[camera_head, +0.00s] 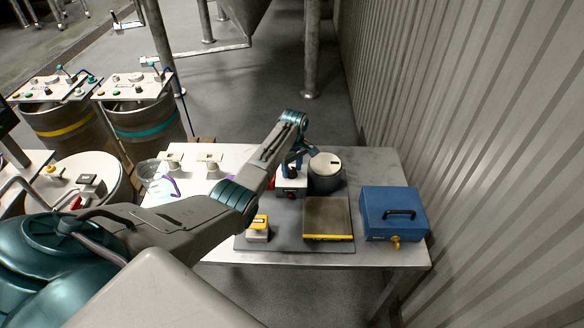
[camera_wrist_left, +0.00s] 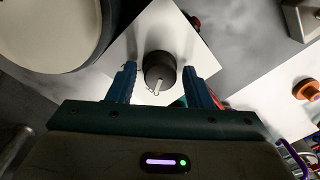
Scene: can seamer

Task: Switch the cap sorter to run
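A small white box (camera_head: 291,187) with a red button on its front stands on the steel table, partly hidden under my left gripper (camera_head: 293,166). In the left wrist view its white top (camera_wrist_left: 205,45) carries a round black knob (camera_wrist_left: 159,66) with a pale pointer line toward the bottom of the picture. I take this box for the cap sorter's switch, though I can read no label. My left gripper (camera_wrist_left: 159,72) is open, with a blue finger on each side of the knob in that view. I cannot tell whether the fingers touch it. My right gripper is out of view.
A dark round pot (camera_head: 327,180) with a pale lid stands close right of the box. A square plate (camera_head: 327,218), a yellow-and-white block (camera_head: 257,228) and a blue case (camera_head: 394,213) are nearer the front. Two pale fixtures (camera_head: 210,163) stand to the left.

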